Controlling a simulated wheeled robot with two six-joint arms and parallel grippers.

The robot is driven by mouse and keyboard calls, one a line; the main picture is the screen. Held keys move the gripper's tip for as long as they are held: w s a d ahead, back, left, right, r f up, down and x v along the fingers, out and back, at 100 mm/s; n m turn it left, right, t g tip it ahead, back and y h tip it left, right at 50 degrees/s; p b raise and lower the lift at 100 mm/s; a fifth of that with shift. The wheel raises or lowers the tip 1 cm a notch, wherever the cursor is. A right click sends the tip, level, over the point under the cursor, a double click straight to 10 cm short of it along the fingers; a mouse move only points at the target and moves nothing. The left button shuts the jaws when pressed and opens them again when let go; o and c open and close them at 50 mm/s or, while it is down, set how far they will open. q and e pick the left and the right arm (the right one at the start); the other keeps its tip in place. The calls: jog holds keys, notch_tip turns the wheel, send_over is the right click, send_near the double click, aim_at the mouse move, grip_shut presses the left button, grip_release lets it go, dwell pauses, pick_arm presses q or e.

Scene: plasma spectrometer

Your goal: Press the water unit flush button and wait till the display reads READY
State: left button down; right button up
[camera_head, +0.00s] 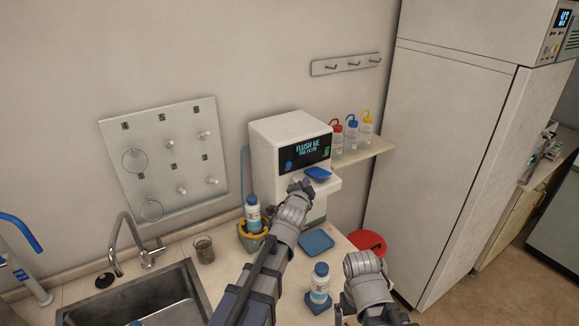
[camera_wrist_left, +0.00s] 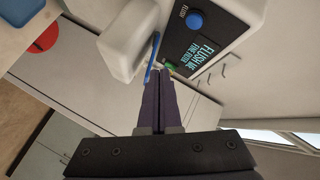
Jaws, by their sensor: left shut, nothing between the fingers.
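The white water unit (camera_head: 275,138) stands against the wall. Its dark display (camera_head: 310,149) reads FLUSH ME with a smaller line below; the display (camera_wrist_left: 195,55) shows sideways in the left wrist view. The round blue flush button (camera_wrist_left: 196,20), labelled FLUSH, is at one end of the panel; it also shows in the head view (camera_head: 289,165). My left gripper (camera_head: 304,184) is shut and empty in front of the unit, below the panel. Its dark fingers (camera_wrist_left: 160,92) point toward the unit, apart from the button. My right wrist shows at lower right, but its fingers are not visible.
White bottles (camera_head: 253,212) (camera_head: 320,281) stand near my left arm. A beaker (camera_head: 204,249), sink (camera_head: 145,300), red bin lid (camera_head: 368,243) and shelf with wash bottles (camera_head: 352,138) surround it.

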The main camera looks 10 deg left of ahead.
pick_arm(q)
jog(key=w+a, duration=0.5)
dwell(0.3)
jog(key=shift+w+a, duration=0.15)
jog(key=shift+a, duration=0.05)
dwell(1.8)
jog(key=shift+w+a, duration=0.2)
jog(key=shift+w+a, duration=0.35)
dwell(1.0)
jog(key=shift+s, duration=0.1)
jog(key=shift+s+d, duration=0.55)
jog(key=shift+d, duration=0.05)
jog(key=shift+s+d, duration=1.75)
jog(key=shift+d, duration=0.05)
